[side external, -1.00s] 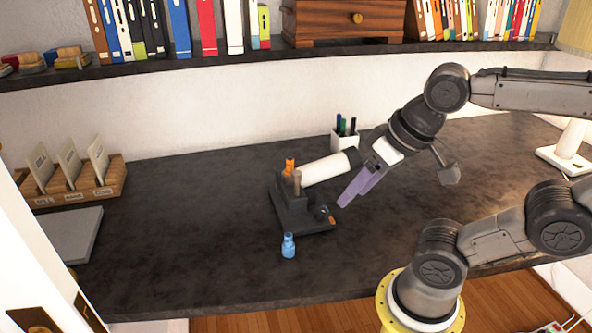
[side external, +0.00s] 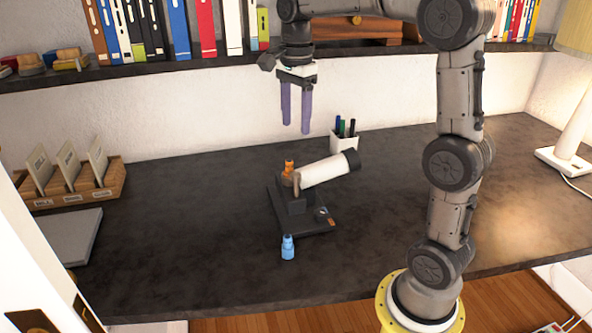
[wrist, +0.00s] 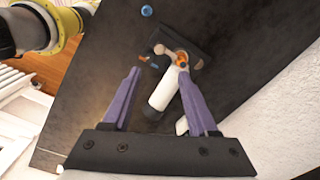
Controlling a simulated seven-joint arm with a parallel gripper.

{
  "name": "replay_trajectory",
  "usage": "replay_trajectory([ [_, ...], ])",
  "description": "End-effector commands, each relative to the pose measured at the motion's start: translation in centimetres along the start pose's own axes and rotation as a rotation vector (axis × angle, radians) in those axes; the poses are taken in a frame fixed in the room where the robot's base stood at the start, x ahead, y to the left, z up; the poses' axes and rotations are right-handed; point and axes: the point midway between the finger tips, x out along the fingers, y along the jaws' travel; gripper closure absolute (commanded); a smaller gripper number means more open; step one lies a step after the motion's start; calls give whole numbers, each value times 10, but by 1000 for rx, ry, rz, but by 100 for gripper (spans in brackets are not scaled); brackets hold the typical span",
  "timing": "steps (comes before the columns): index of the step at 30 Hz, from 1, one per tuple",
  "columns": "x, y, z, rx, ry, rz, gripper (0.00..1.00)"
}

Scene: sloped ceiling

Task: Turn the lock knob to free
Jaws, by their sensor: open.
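A small instrument with a white tube (side external: 325,171) on a dark stand (side external: 315,222) stands on the desk. An orange knob (side external: 289,167) sits at the tube's left end; it also shows in the wrist view (wrist: 182,61). A smaller orange patch (side external: 332,221) lies on the base's right part. I cannot tell which orange part is the lock knob, nor read its setting. My gripper (side external: 297,128) points down, open and empty, above the instrument and touching nothing. In the wrist view the tube (wrist: 165,88) lies between and beyond the purple fingers.
A blue bottle-shaped piece (side external: 288,247) stands in front of the stand. A white pen cup (side external: 343,145) is behind the tube. A card tray (side external: 75,188) is at the left. A shelf (side external: 200,62) with books runs above the desk, near my wrist. The desk's right half is largely clear.

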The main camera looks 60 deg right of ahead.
Motion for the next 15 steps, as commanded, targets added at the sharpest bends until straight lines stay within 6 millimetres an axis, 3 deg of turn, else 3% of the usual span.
replay_trajectory([
  [5,17,1,-2,3,0,5,40],
  [15,81,2,-1,1,1,4,40],
])
